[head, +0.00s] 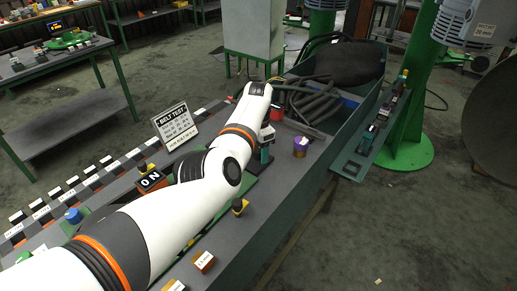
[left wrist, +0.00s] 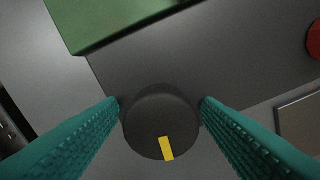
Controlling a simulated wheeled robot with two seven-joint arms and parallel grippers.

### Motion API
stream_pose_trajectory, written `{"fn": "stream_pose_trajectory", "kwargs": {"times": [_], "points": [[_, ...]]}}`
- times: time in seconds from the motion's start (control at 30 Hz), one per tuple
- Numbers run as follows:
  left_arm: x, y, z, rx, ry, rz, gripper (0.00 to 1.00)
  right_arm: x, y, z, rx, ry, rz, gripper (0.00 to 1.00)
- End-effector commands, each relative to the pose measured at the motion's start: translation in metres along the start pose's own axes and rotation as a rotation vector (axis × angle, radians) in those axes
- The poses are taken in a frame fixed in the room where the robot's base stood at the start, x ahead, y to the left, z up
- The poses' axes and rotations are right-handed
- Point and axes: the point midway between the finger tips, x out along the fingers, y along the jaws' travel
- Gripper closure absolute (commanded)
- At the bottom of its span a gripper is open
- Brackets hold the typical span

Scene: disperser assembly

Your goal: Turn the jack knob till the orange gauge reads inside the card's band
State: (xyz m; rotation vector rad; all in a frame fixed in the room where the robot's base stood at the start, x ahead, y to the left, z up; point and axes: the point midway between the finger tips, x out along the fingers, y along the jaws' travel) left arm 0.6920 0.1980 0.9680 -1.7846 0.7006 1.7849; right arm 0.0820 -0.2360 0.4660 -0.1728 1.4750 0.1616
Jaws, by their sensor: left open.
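The jack knob (left wrist: 158,112) is a dark round knob with a yellow mark, seen from above in the left wrist view. The mark points toward the bottom of that picture, slightly right. My left gripper (left wrist: 160,102) is open, its teal ribbed fingers on either side of the knob; I cannot tell whether they touch it. In the head view my left gripper (head: 265,154) points down at the bench, and the arm hides the knob. A white card headed BELT TEST (head: 175,123) stands tilted behind the arm; its small print is unreadable. I cannot make out the orange gauge. My right gripper is not in view.
A purple pot (head: 300,147) stands right of the gripper on the grey bench. An ON sign (head: 151,181) is left of the arm, and an orange block (head: 203,262) lies near the front. A red round part (left wrist: 314,39) shows at the wrist view's right edge.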

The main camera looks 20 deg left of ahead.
Motion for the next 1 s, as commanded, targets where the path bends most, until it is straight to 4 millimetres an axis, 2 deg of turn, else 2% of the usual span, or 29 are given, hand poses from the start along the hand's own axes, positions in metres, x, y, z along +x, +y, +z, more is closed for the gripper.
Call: {"fn": "stream_pose_trajectory", "kwargs": {"times": [0.23, 0.5, 0.77, 1.0], "points": [[0.0008, -0.0002, 0.0002, 0.0, 0.0, 0.0, 0.43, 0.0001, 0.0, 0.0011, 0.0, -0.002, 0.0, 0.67], [0.0005, -0.0002, 0.0002, 0.0, 0.0, 0.0, 0.86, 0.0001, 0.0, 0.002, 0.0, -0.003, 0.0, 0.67], [-0.0001, -0.0003, 0.0002, 0.026, 0.0, -0.001, 0.86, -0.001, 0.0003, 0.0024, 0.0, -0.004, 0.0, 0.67], [-0.0012, -0.0006, 0.0, 0.147, 0.0, -0.002, 0.86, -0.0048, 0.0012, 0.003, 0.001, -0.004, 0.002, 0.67]]}}
